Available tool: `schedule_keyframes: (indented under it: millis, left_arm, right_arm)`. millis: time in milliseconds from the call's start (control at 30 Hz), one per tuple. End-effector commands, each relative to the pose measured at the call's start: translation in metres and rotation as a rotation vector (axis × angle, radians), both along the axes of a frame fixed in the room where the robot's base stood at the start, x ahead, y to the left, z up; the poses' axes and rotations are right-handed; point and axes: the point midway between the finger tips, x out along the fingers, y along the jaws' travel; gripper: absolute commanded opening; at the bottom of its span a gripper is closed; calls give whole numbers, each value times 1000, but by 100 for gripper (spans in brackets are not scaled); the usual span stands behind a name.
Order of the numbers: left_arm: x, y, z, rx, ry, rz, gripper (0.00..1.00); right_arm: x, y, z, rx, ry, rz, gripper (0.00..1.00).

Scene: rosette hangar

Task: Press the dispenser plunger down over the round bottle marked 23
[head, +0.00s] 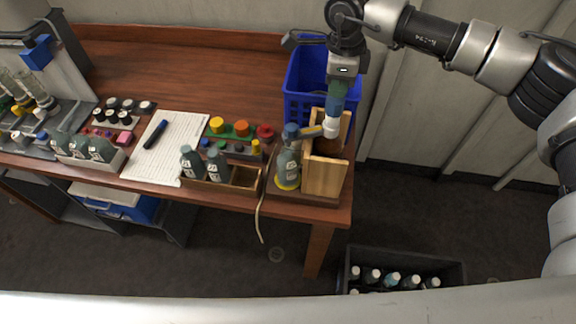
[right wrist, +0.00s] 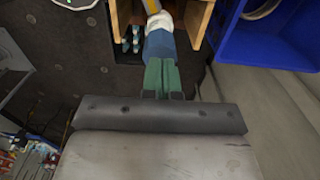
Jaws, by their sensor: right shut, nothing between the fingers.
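A wooden dispenser stand (head: 322,176) is at the right end of the table. A grey-green round bottle (head: 288,165) with a yellow lower band stands against its left side; its label is too small to read. A blue top (head: 291,131) is above the bottle, and a yellow bar (head: 311,132) runs from it towards the stand. My right gripper (head: 331,128) is shut and empty, reaching down at the stand, its white end by the yellow bar. In the right wrist view the green and blue fingers (right wrist: 160,55) are together; contact cannot be told. My left gripper is out of view.
A blue basket (head: 304,82) stands just behind the stand. A wooden tray (head: 246,179) with two bottles is to the left, near coloured knobs (head: 241,128) and a paper sheet (head: 177,140). A dark crate of bottles (head: 447,272) is on the floor.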

Motion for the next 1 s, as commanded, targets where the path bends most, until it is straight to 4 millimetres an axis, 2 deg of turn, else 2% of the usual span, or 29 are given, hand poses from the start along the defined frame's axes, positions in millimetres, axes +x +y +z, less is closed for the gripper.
schedule_keyframes:
  millis: [300, 1000]
  left_arm:
    - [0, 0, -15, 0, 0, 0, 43]
    - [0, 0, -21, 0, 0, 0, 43]
  right_arm:
    - [0, 0, -18, 1, 0, 0, 0]
    - [0, 0, -25, 0, 2, 1, 0]
